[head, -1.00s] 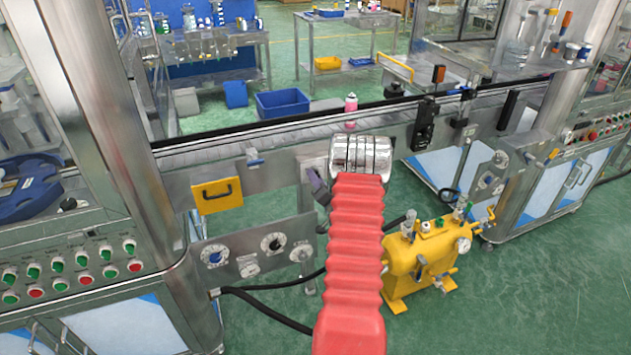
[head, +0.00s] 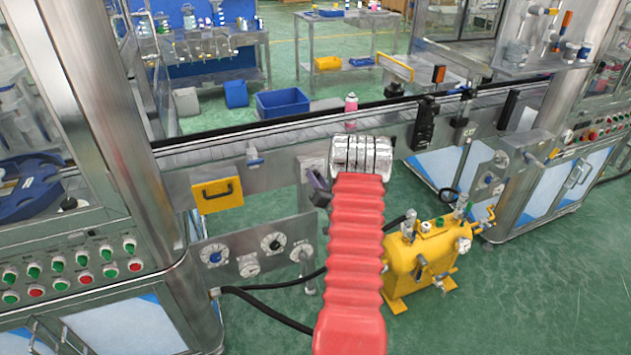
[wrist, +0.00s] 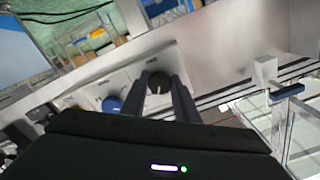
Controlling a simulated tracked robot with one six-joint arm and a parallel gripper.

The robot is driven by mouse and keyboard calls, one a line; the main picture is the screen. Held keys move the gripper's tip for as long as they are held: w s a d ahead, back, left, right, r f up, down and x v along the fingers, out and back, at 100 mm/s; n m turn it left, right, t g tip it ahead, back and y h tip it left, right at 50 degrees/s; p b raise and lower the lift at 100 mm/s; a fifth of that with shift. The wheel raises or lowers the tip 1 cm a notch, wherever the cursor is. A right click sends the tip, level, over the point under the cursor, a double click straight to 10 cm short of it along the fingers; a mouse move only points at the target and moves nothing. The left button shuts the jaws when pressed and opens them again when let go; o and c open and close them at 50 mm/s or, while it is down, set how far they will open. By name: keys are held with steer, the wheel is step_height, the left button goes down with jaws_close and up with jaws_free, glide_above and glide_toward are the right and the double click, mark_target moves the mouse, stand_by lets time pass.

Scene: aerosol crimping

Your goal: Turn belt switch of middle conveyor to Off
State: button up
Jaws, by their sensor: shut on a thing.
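The middle conveyor (head: 280,139) runs across the head view. In the wrist view, a dark round knob (wrist: 159,84) on a pale plate sits between the two fingers of my gripper (wrist: 164,82), which is shut on it. I take this knob to be the belt switch; its label and pointer cannot be read. In the head view, my gripper (head: 319,187) shows as a dark shape at the conveyor's front face, left of my wrist. The knob is hidden there behind the gripper and arm.
A blue knob (wrist: 112,103) is close beside the gripped one. A yellow tank (head: 422,262) stands on the floor right of my arm. A pink bottle (head: 351,104) stands on the belt.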

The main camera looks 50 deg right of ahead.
steer(key=n, duration=1.6)
steer(key=shift+w+r, duration=0.2)
steer(key=shift+a+n, duration=0.1)
steer(key=shift+n, duration=0.3)
steer(key=shift+f, duration=0.1)
steer(key=o, duration=1.1)
steer(key=shift+s, duration=0.1)
steer(key=shift+c, duration=0.2)
